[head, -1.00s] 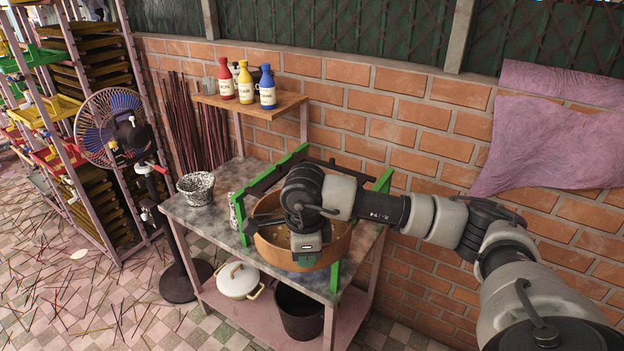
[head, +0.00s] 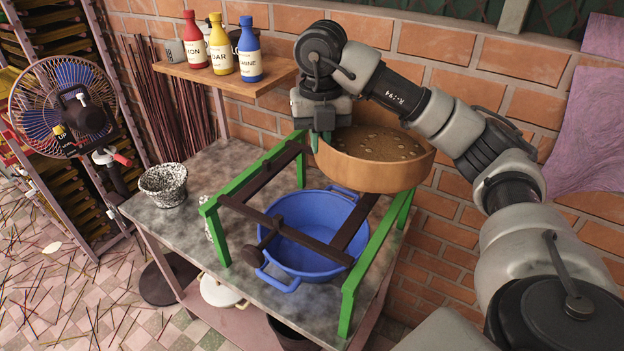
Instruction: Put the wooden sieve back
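The round wooden sieve (head: 375,167) is in the air at the back right of the green and brown stand, slightly tilted, with small bits on its mesh. My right gripper (head: 318,138) is at the sieve's left rim, pointing down, and appears closed on that rim; the fingertips are partly hidden. The stand has green side rails (head: 365,265) and dark brown crossbars (head: 262,178). A blue basin (head: 300,237) with two handles sits under the crossbars. My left gripper is not in view.
A grey stone table (head: 165,218) carries the stand and a speckled pot (head: 164,186). A wooden shelf (head: 205,80) with red, yellow and blue bottles is left of my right gripper. A fan (head: 75,105) stands at the left. A brick wall is close behind.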

